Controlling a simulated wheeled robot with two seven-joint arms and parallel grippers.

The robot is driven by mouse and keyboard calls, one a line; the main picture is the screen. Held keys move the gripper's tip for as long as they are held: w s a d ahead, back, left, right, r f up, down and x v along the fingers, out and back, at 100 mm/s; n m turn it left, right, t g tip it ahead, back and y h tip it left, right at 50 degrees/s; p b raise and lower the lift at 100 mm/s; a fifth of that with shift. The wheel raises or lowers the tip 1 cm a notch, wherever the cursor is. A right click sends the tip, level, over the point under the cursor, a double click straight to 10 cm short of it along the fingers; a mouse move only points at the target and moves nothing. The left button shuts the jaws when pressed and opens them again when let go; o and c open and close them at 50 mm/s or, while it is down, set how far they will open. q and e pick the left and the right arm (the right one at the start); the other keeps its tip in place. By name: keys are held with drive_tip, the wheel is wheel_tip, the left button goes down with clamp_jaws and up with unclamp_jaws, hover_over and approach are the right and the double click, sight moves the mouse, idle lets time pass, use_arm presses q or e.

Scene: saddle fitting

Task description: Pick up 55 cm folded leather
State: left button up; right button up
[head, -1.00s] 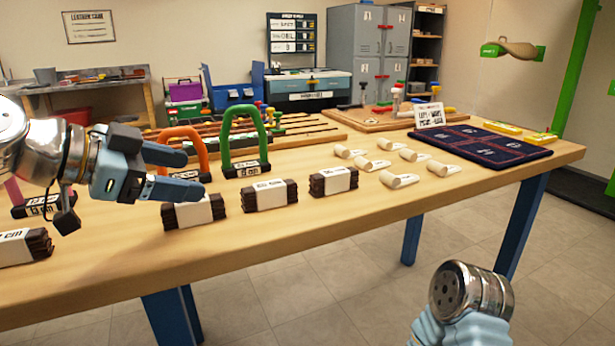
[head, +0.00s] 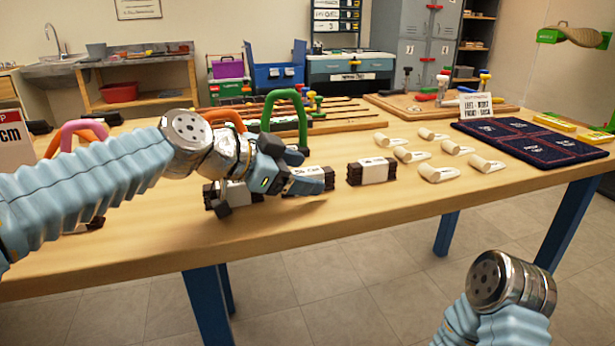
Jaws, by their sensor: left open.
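Three dark brown folded leather bundles with white paper bands lie in a row along the front of the table in the head view: a left one (head: 213,196), a middle one (head: 325,174) and a right one (head: 371,171). Their band lettering is too small to read. My left gripper (head: 301,168) is open and empty, with its fingers at the middle bundle and covering much of it. I cannot tell whether they touch it. The gripper's wrist partly hides the left bundle. My right forearm shows at the lower right, but its gripper is out of view.
A green arch-handled tool (head: 285,120) and an orange one (head: 222,120) stand just behind the bundles. Several cream rolled pieces (head: 440,173) lie to the right, before a dark navy mat (head: 530,140). A small sign (head: 476,104) stands behind the mat.

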use_arm(q)
drive_tip(key=shift+w+d+f, duration=0.1)
drive_tip(key=shift+d, duration=0.1)
drive_tip(key=c, duration=1.3)
